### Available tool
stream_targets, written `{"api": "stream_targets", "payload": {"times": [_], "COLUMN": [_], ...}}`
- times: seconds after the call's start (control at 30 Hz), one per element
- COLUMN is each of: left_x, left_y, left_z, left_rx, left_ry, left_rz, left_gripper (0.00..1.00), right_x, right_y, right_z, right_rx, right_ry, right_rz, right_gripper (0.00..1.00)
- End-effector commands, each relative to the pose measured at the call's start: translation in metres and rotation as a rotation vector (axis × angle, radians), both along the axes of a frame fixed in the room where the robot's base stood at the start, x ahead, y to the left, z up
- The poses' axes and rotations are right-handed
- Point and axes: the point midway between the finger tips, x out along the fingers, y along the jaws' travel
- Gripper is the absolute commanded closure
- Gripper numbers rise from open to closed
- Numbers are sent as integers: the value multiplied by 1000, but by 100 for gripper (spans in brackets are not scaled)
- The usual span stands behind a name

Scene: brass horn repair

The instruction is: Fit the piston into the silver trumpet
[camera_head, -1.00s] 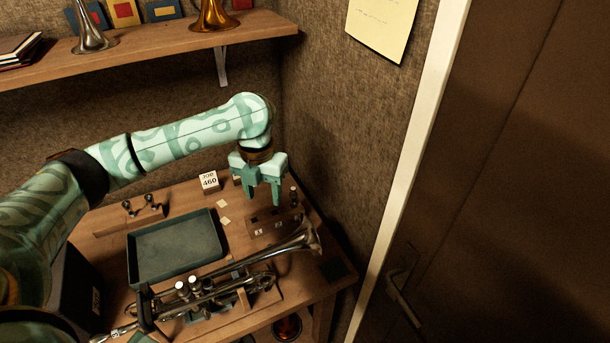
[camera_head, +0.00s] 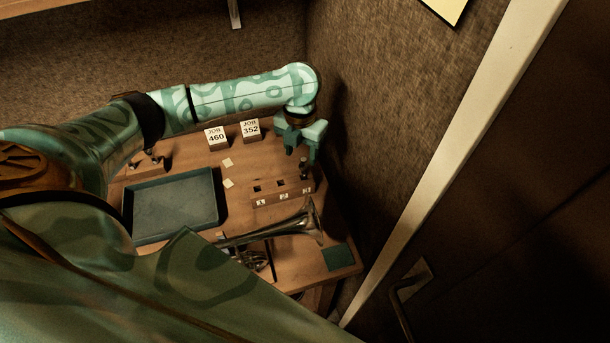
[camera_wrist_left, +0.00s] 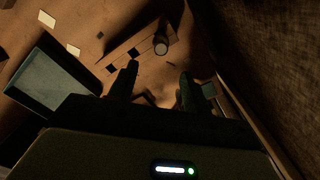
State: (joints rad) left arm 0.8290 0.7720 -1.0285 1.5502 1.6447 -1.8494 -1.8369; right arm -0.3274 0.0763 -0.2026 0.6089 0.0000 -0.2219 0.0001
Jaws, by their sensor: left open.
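The silver trumpet lies at the front of the bench; its bell (camera_head: 312,222) shows in the head view, while my own arm hides most of its body. A dark piston (camera_head: 304,169) stands upright at the right end of a wooden block (camera_head: 275,200) with numbered places; the other two square holes look empty. My left gripper (camera_head: 302,152) is open and points down just above and behind the piston. In the left wrist view, the piston's round top (camera_wrist_left: 161,46) shows beyond the open fingertips (camera_wrist_left: 158,74), not between them. My right gripper is out of view.
A dark tray (camera_head: 219,217) lies left of the block. Job cards 460 (camera_head: 216,138) and 352 (camera_head: 250,130) stand behind. A small wooden holder (camera_head: 150,167) sits at the back left. A green pad (camera_head: 337,257) lies at the right corner. The wall is close right of the gripper.

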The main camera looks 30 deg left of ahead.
Motion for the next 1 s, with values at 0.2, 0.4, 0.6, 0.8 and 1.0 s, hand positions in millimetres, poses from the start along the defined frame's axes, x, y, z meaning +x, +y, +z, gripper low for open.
{"api": "stream_targets", "payload": {"times": [0.2,0.4,0.6,0.8,1.0], "left_x": [7,11,12,11,11], "left_y": [-2,-3,-3,-3,-3], "left_z": [-23,-53,-58,-58,-57], "left_rx": [1,2,2,2,2], "left_ry": [4,2,0,0,-1], "left_rz": [4,3,2,2,2], "left_gripper": [51,51,51,79,100], "right_x": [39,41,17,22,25], "right_y": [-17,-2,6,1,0], "right_z": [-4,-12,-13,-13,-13], "right_rx": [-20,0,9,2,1], "right_ry": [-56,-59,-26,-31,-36], "right_rz": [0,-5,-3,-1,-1], "right_gripper": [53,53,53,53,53]}}
